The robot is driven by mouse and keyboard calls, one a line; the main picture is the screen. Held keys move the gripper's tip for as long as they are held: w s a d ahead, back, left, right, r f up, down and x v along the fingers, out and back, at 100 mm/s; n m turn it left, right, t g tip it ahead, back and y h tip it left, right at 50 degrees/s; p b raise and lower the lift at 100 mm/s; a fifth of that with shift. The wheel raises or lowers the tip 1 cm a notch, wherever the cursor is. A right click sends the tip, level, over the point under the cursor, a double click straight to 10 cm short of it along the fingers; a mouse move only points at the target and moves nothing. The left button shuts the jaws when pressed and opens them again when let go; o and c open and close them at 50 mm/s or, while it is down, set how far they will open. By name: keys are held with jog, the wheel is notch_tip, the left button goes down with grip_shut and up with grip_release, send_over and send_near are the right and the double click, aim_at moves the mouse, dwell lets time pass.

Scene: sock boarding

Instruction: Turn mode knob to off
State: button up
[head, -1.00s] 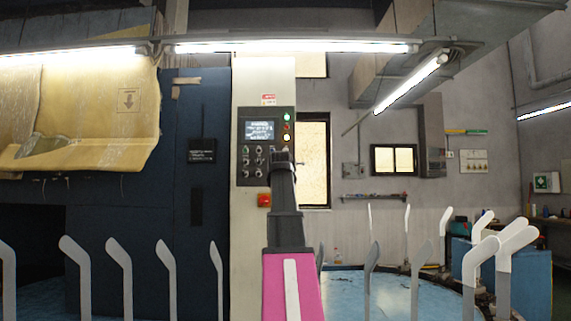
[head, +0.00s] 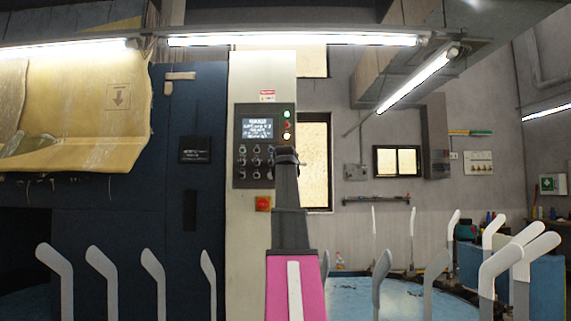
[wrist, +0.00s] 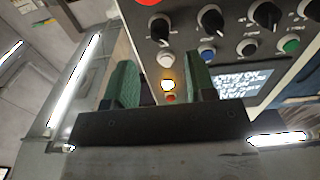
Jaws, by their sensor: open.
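The grey control panel (head: 236,120) is mounted on the white column, with a lit text display (head: 258,129) and rows of small knobs and buttons (head: 256,150) below it. In the wrist view, several black knobs with white pointers line the panel, such as one knob (wrist: 160,28) and another (wrist: 267,15). Their labels are too small to read, so I cannot tell which is the mode knob. My gripper (wrist: 160,82) is open, with green finger pads and nothing between them. It is in front of the panel, apart from the knobs. In the head view my gripper (head: 286,155) covers the panel's lower right.
A red button (head: 263,203) sits on the column below the panel; it shows at the top of the wrist view (wrist: 147,2). Green, red and amber lamps (head: 286,125) line the panel's right side. Several upright sock boards (head: 155,270) stand to both sides of my arm.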

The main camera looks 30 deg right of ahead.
jog(key=x, duration=0.6)
jog(key=c, duration=0.9)
jog(key=shift+c, duration=0.2)
jog(key=shift+m, duration=0.3)
jog(key=m, duration=0.3)
jog(key=shift+m, duration=0.3)
jog(key=shift+f+m, duration=0.1)
jog(key=shift+m, duration=2.1)
